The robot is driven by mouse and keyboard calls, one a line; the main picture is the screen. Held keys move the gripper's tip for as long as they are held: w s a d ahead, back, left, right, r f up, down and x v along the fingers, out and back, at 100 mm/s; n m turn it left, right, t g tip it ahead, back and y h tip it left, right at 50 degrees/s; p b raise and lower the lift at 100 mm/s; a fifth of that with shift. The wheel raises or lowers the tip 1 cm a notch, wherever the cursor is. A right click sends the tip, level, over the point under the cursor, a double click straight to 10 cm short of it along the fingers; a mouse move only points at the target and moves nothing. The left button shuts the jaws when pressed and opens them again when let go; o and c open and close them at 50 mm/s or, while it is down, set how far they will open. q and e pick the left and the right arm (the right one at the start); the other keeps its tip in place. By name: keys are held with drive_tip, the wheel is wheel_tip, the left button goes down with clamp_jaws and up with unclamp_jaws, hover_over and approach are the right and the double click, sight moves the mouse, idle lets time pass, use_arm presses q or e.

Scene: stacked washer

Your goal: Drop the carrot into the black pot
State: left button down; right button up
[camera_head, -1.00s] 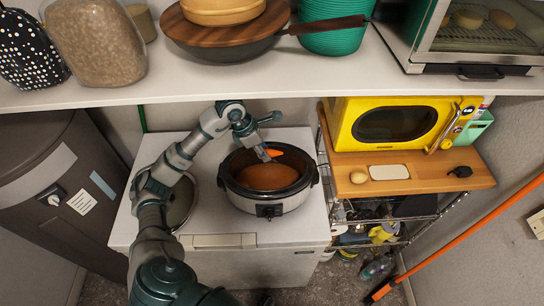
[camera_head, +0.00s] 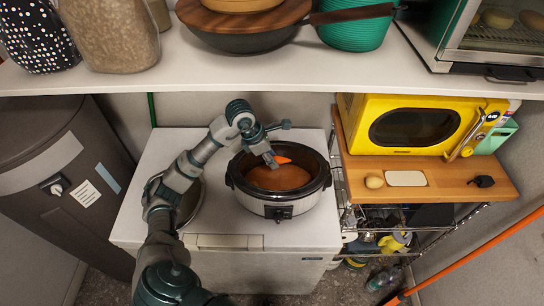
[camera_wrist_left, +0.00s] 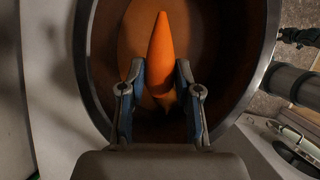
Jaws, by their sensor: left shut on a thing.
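The orange carrot (camera_head: 284,160) is held by my left gripper (camera_head: 271,160) above the black pot (camera_head: 322,186), a round cooker with a silver body and brown contents. In the left wrist view the carrot (camera_wrist_left: 163,50) lies between the two fingers of my left gripper (camera_wrist_left: 158,75), its narrow tip pointing away. The fingers are shut on its near part. The pot's rim (camera_wrist_left: 262,60) surrounds the carrot in that view. The exact height of the carrot over the contents is hard to tell. My right gripper is not in view.
The pot stands on a white appliance top (camera_head: 225,222), with a round lid (camera_head: 190,203) at its left, partly behind my arm. A shelf (camera_head: 350,72) with pans and jars overhangs the back. A yellow microwave (camera_head: 415,125) stands at right.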

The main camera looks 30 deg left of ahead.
use_arm(q)
drive_tip(key=shift+a, duration=0.1)
drive_tip(key=c, duration=0.7)
unclamp_jaws()
drive_tip(key=shift+r, duration=0.15)
drive_tip(key=s+a+v, duration=0.1)
drive_tip(key=v, duration=0.4)
hover_over(232, 169)
drive_tip(key=shift+f, duration=0.4)
drive_tip(key=shift+s+a+r, duration=0.15)
drive_tip(key=shift+s+a, duration=0.25)
drive_tip(key=shift+s, duration=0.05)
drive_tip(key=shift+a, duration=0.1)
